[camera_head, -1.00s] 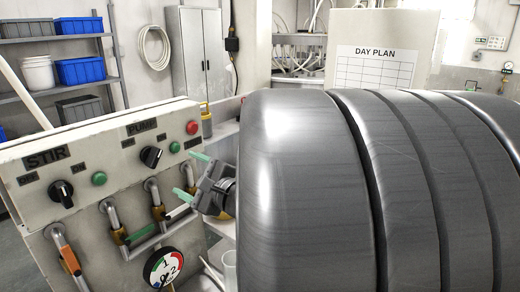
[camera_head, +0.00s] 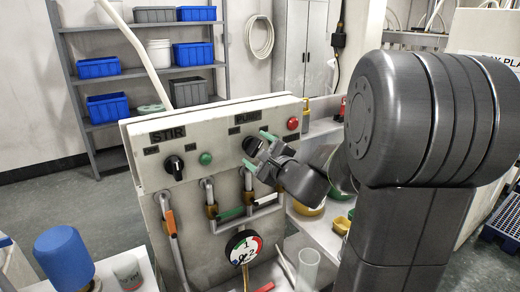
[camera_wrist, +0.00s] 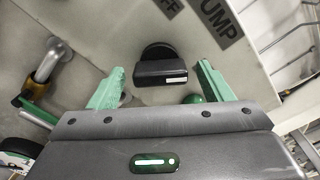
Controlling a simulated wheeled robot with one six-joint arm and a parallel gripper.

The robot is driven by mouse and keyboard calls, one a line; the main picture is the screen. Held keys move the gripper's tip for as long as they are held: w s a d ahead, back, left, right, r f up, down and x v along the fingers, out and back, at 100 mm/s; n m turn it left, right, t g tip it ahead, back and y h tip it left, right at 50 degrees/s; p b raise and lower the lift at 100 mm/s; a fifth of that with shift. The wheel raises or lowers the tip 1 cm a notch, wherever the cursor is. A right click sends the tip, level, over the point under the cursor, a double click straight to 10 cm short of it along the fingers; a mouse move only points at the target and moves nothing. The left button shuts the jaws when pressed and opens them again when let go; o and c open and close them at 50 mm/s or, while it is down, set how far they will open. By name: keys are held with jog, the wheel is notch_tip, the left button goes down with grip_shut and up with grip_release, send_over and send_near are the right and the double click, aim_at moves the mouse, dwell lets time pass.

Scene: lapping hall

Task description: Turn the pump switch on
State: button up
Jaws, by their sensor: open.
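The pump switch is a black rotary knob (camera_head: 251,145) on the upper right of the light panel (camera_head: 222,130), under the PUMP label (camera_head: 247,117). In the wrist view the knob (camera_wrist: 161,66) shows between my two green fingers, with a white mark on its bar. My gripper (camera_head: 259,150) is open in front of the switch, a finger to each side, and seems apart from it. The wrist view shows both fingers of my gripper (camera_wrist: 161,72) spread. In the head view the gripper partly hides the knob. A small OFF label (camera_wrist: 167,8) is partly visible.
The STIR knob (camera_head: 174,167) and a green button (camera_head: 205,158) are to the left. A red button (camera_head: 292,123) is at the panel's right. Pipes with valve handles (camera_head: 231,213) and a gauge (camera_head: 243,247) lie below. Another green button (camera_wrist: 192,98) is close to my right finger.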

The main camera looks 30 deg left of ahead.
jog(key=shift+c, duration=0.4)
jog(key=c, duration=0.9)
jog(key=shift+m+b, duration=0.45)
jog(key=shift+m, duration=1.75)
jog(key=o, duration=1)
jog(key=b+v, duration=0.2)
jog(key=v, duration=1.1)
jog(key=shift+s+d, duration=0.25)
jog(key=shift+d, duration=0.05)
